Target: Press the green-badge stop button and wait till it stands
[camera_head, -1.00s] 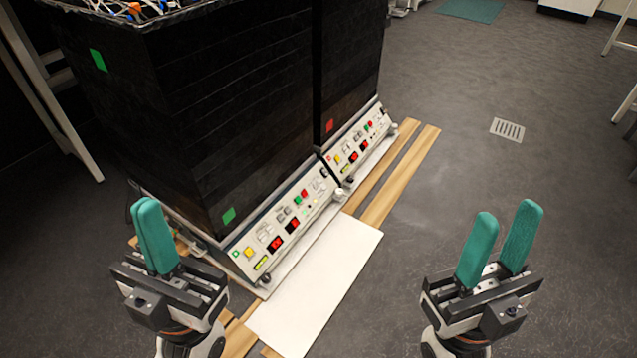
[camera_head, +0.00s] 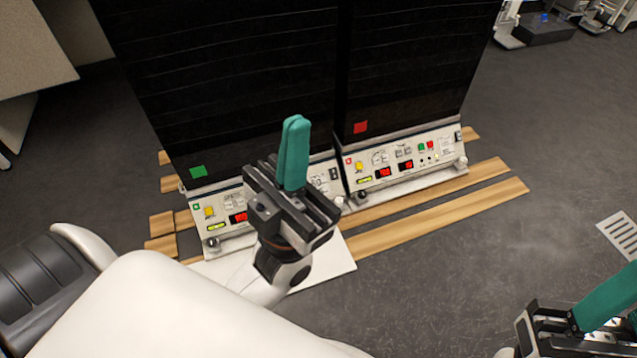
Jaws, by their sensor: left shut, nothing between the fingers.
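The green-badge shaker is the left black cabinet (camera_head: 230,110), with a green badge (camera_head: 198,171) low on its front. Its control panel (camera_head: 222,240) shows a yellow button (camera_head: 209,212) and a red display (camera_head: 238,218). My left gripper (camera_head: 296,150) is shut and empty, fingers pointing up, in front of this panel in the picture. It hides the panel's middle and right part, including where the red and green buttons sit; whether it touches cannot be told. My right gripper (camera_head: 605,300) is cut off at the bottom right corner; its opening cannot be told.
The red-badge shaker (camera_head: 410,70) stands to the right, with its own similar panel (camera_head: 400,170) of buttons and lit displays. Wooden strips (camera_head: 440,218) and a white board (camera_head: 338,262) lie on the floor in front. A floor grate (camera_head: 620,235) is at right, amid open floor.

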